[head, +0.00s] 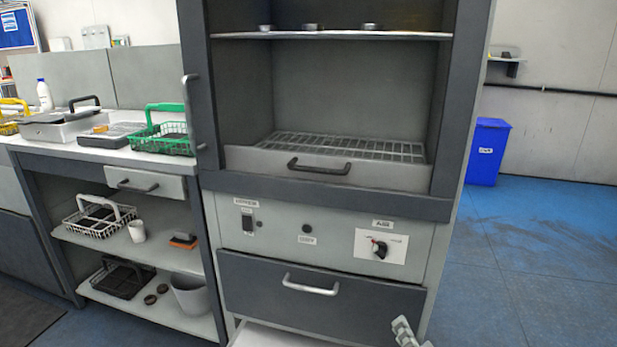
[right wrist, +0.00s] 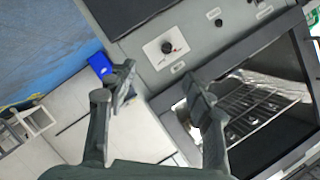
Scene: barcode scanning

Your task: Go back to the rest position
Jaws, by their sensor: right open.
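My right gripper (right wrist: 160,92) is open in the right wrist view, with its two fingers spread and nothing held between them. Part of it (head: 407,332) shows at the bottom edge of the head view, in front of the grey cabinet (head: 230,285) and low beside its drawer. It looks apart from the cabinet, though the exact gap is hard to tell. My left gripper is in neither view.
The cabinet has a wire rack (head: 345,147) in its open bay and a control knob (head: 379,249). A side bench (head: 90,152) with baskets stands at the left. A blue bin (head: 488,150) stands at the back right. The blue floor (head: 540,260) at right is clear.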

